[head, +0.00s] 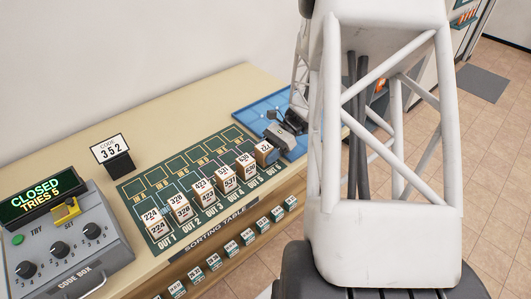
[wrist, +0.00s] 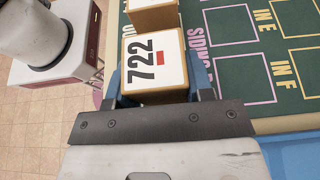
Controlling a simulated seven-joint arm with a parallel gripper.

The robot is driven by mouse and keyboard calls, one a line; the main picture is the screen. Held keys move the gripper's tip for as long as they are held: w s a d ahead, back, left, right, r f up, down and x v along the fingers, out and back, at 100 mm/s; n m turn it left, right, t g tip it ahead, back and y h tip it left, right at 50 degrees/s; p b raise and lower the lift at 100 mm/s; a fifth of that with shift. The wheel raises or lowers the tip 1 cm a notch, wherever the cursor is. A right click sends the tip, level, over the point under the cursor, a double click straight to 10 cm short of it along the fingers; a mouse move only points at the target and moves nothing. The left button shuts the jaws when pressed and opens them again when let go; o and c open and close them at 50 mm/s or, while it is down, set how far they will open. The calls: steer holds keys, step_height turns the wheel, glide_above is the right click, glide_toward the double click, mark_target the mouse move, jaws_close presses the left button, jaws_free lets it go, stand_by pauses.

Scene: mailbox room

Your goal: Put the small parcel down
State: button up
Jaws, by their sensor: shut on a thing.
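The small parcel marked 722 (wrist: 148,72) is a brown box with a white label and a red mark. My gripper (wrist: 160,88) is shut on it, one blue finger on each side. In the head view the parcel (head: 266,152) is at the right end of the row of parcels on the green sorting mat (head: 160,172). My gripper (head: 281,136) is just behind it, partly hidden by my arm. I cannot tell whether the parcel's underside touches the mat.
Several other parcels (head: 228,176) stand in a row to its left, above OUT labels; one (wrist: 150,16) is close beside it. Empty outlined squares (wrist: 242,75) lie behind. A blue tray (head: 250,112) is at the table's right end.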

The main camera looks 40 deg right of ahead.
steer(key=shift+s+a+f, duration=0.1)
steer(key=shift+s+f, duration=0.05)
steer(key=shift+f, duration=0.85)
steer(key=o, duration=1)
steer(key=shift+d+r, duration=0.1)
steer(key=shift+d, duration=0.3)
steer(key=shift+w+a+r+v, duration=0.1)
steer(key=shift+r+v, duration=0.15)
steer(key=shift+v, duration=1.1)
steer(key=shift+w+a+r+v, duration=0.1)
steer(key=shift+r+v, duration=0.2)
steer(key=shift+v, duration=1.1)
steer(key=shift+a+r+v, duration=0.15)
steer(key=shift+r+v, duration=0.1)
steer(key=shift+v, duration=1.1)
